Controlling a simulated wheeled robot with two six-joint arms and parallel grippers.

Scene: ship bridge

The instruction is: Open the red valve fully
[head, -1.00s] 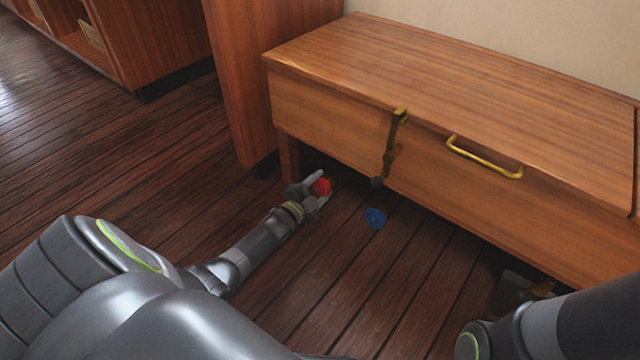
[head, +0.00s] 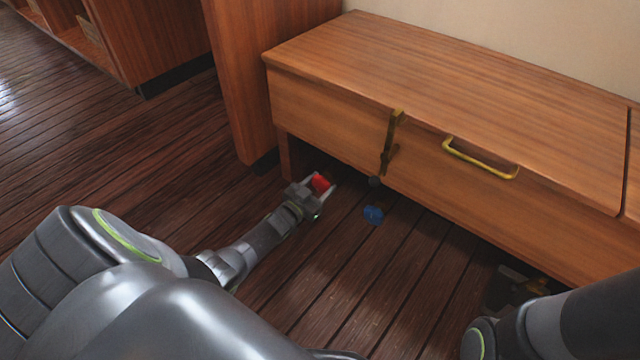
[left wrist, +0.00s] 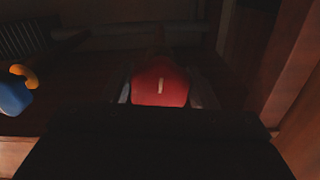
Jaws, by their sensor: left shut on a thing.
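The red valve (head: 320,183) is low under the left end of the wooden bench, near the floor. My left gripper (head: 321,189) is shut on it, with one finger on each side. In the left wrist view the red valve (left wrist: 160,84) sits between the two fingertips and shows a short pale mark on its face.
A blue valve (head: 373,215) is right of the red one; it also shows in the left wrist view (left wrist: 12,95). The bench (head: 440,85) overhangs the valves, with a brass latch (head: 391,145) and a yellow handle (head: 480,160) on its front. A wooden panel stands close left.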

